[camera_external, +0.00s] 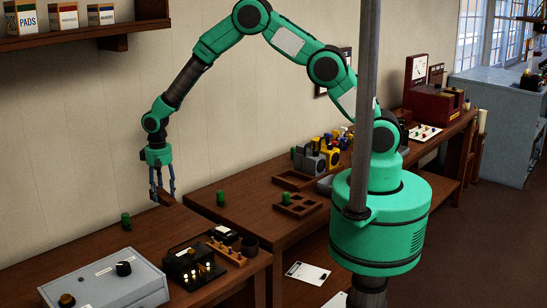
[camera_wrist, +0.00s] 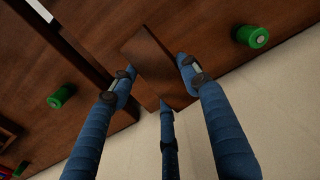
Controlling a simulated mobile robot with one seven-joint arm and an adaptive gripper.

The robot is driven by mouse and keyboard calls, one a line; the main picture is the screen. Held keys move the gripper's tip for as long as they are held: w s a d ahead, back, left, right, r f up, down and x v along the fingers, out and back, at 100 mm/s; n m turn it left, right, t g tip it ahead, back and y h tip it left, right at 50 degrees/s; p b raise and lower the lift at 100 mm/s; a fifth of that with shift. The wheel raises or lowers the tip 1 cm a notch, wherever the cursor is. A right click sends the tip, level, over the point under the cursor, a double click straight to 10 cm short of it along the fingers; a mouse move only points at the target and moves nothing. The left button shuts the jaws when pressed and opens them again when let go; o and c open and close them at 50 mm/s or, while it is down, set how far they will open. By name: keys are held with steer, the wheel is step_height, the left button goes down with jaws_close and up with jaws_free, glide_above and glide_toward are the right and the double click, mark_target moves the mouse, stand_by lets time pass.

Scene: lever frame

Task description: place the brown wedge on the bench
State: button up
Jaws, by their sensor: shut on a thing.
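My gripper (camera_external: 161,187) hangs above the bench (camera_external: 95,245) near the wall, with its fingers pointing down. It is shut on the brown wedge (camera_external: 165,199). The wedge (camera_wrist: 150,62) also shows in the wrist view, between the blue fingers of my gripper (camera_wrist: 158,80). In the external view the wedge is close over the bench's back right part, near the gap to the second bench (camera_external: 240,203). I cannot tell whether it touches any surface.
Green cylinders (camera_external: 126,221) (camera_external: 220,198) stand on either side of the wedge. A grey control box (camera_external: 105,284) and a black device with lit bulbs (camera_external: 193,266) stand at the front. A compartment tray (camera_external: 297,206) is on the second bench. A shelf (camera_external: 90,32) is on the wall.

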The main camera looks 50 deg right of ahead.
steer(key=w+d+r+b, duration=0.1)
steer(key=d+r, duration=0.1)
steer(key=d, duration=2.1)
steer(key=w+d+r+m, duration=0.1)
steer(key=w+d+r, duration=0.1)
steer(key=d, duration=2)
steer(key=w+d+r+b, duration=0.1)
steer(key=d+r, duration=0.1)
steer(key=d, duration=2.1)
steer(key=s+d+m+b, duration=0.1)
steer(key=s+d+b, duration=0.1)
steer(key=d, duration=0.7)
steer(key=s+d+b, duration=0.2)
steer(key=s+d, duration=0.1)
steer(key=d, duration=0.6)
steer(key=s+d+f+b, duration=0.3)
steer(key=s+d+f, duration=0.1)
steer(key=s+d, duration=0.4)
steer(key=shift+s+d+n, duration=0.25)
steer(key=shift+s+n, duration=0.05)
steer(key=shift+s, duration=0.1)
steer(key=shift+f+b, duration=0.1)
steer(key=shift+b, duration=0.2)
steer(key=shift+f+b, duration=0.5)
steer(key=shift+f, duration=2.6)
